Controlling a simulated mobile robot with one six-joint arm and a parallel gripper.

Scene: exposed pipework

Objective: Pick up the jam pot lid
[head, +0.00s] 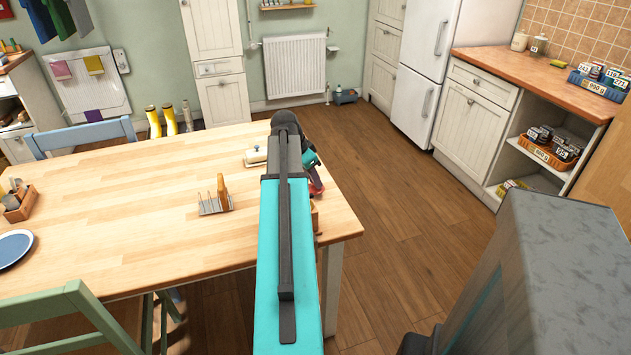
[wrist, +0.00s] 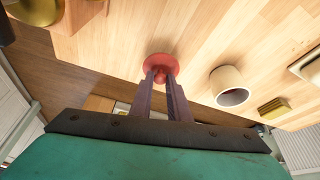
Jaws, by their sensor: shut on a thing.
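The jam pot lid (wrist: 160,61) is a round red disc with a small red knob, near the middle of the wrist view. My gripper (wrist: 161,77) is shut on its knob, one dark finger on each side. I cannot tell whether the lid touches the table or hangs just above it. An open cream pot (wrist: 231,86) stands to the right of the lid, apart from it. In the head view a bit of red (head: 317,187) shows beside my arm near the table's right edge; my arm hides most of the gripper there.
The wooden table (head: 120,220) carries a toast rack (head: 215,202), a butter dish (head: 255,157) and a blue plate (head: 14,248). A brass-coloured round thing (wrist: 38,10) and a small gold block (wrist: 273,107) flank the lid. Floor (head: 400,240) is clear right of the table.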

